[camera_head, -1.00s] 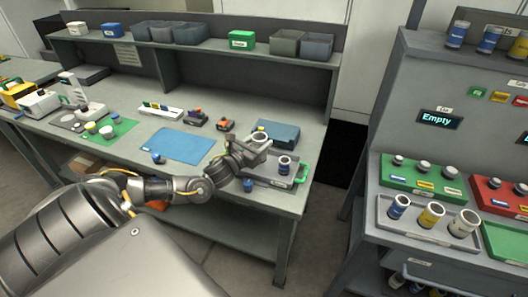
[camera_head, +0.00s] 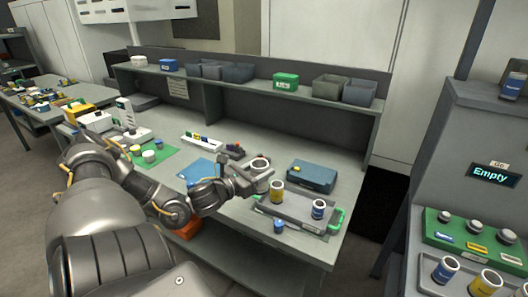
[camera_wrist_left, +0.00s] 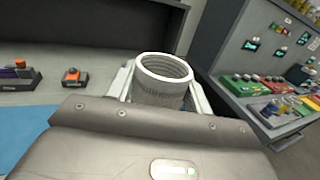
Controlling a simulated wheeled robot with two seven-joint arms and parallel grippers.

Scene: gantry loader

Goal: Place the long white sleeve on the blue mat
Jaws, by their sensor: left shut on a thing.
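My left gripper (camera_head: 254,176) is shut on a white sleeve (camera_head: 260,163), held upright. In the left wrist view the sleeve (camera_wrist_left: 160,98) shows its open, ribbed mouth between the fingers; its lower part is hidden by the gripper body. The blue mat (camera_head: 203,168) lies flat on the bench, to the left of the gripper and partly hidden behind my arm. A blue edge of the mat (camera_wrist_left: 14,143) shows at the left of the wrist view. My right gripper is not in view.
A grey tray (camera_head: 298,205) with a yellow sleeve (camera_head: 277,191) and a blue sleeve (camera_head: 318,209) stands right of the gripper. A blue case (camera_head: 312,176) lies behind it. A small blue part (camera_head: 279,226) sits at the bench's front edge.

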